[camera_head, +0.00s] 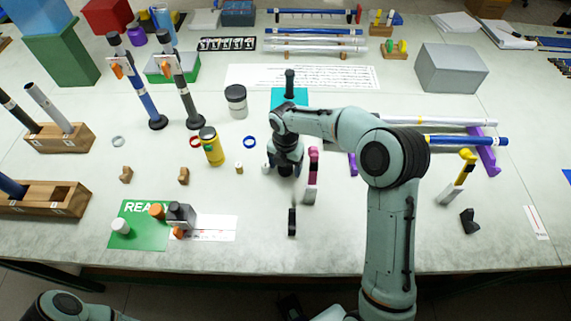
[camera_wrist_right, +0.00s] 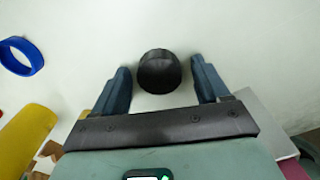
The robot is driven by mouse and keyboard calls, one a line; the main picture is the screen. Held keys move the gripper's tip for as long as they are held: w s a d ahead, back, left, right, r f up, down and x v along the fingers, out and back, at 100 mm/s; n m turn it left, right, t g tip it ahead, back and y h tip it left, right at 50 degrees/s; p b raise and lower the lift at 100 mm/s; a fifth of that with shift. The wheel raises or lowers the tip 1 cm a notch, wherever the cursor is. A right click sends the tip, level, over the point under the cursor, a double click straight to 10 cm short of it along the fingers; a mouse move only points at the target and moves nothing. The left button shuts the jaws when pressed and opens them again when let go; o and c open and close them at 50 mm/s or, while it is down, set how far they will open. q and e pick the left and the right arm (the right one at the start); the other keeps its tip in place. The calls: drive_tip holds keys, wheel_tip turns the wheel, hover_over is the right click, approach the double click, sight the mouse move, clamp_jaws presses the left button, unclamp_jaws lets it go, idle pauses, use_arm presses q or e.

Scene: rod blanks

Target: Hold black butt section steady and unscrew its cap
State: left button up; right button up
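My right gripper (camera_head: 285,170) points down over the middle of the table. In the right wrist view its two fingers (camera_wrist_right: 160,85) are open. A round black end (camera_wrist_right: 159,72), seen from above, lies between them with a gap on both sides. I cannot tell whether this is the butt section's cap or its body; in the head view the gripper hides it. Another black upright piece (camera_head: 290,83) stands by the teal mat (camera_head: 279,97) behind my right arm. My left gripper is out of view; only part of my left arm shows at lower left.
A blue ring (camera_head: 249,142) and a yellow jar (camera_head: 212,147) stand left of the right gripper. A magenta-and-grey rod piece (camera_head: 312,175) is close on its right. A small black piece (camera_head: 292,222) is in front. The green READY mat (camera_head: 140,232) lies front left.

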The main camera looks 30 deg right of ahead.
drive_tip(key=shift+r, duration=0.1)
wheel_tip(320, 180, up, 12)
drive_tip(key=p, duration=0.1)
drive_tip(key=shift+p, duration=0.35)
